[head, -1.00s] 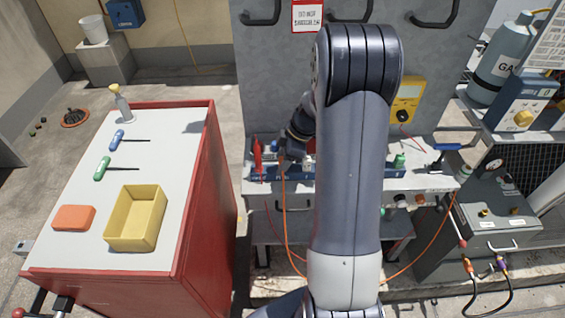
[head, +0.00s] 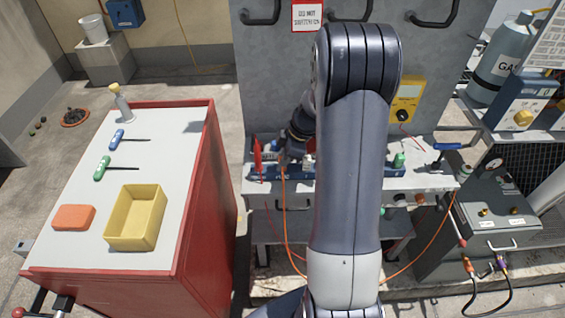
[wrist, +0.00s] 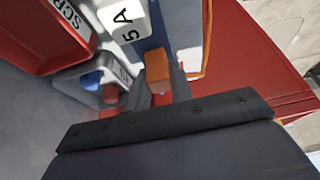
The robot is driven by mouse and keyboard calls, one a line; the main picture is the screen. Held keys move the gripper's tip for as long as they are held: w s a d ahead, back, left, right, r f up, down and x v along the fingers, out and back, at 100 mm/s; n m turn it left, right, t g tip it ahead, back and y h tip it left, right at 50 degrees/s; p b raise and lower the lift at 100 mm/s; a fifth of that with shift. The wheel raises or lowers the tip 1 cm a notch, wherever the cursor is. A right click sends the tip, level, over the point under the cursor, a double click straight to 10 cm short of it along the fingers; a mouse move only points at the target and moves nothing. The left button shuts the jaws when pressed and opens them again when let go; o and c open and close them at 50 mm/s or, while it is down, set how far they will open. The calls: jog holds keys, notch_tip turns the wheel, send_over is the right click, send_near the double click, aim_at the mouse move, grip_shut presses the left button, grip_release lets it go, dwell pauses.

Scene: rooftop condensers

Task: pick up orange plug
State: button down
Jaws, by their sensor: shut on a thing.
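The orange plug (wrist: 157,70) shows in the wrist view between my finger ends, beside a blue strip (wrist: 148,32) with a white "5 A" label. My gripper (wrist: 162,92) is shut on the plug. In the head view my gripper (head: 290,158) is at the left part of the grey bench, partly hidden by my arm. An orange cable (head: 285,215) hangs from there past the bench front, and it also shows in the wrist view (wrist: 207,40). I cannot tell whether the plug is clear of the strip.
A red bin (wrist: 45,30) and a grey box with blue and red parts (wrist: 95,82) are close by in the wrist view. A yellow meter (head: 406,100) stands behind the bench. A red cart (head: 205,210) with a yellow tray (head: 118,243) stands at left.

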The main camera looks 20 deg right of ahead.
notch_tip(320, 180, up, 10)
jog(key=shift+b, duration=0.4)
jog(key=c, duration=1.8)
grip_release()
grip_shut()
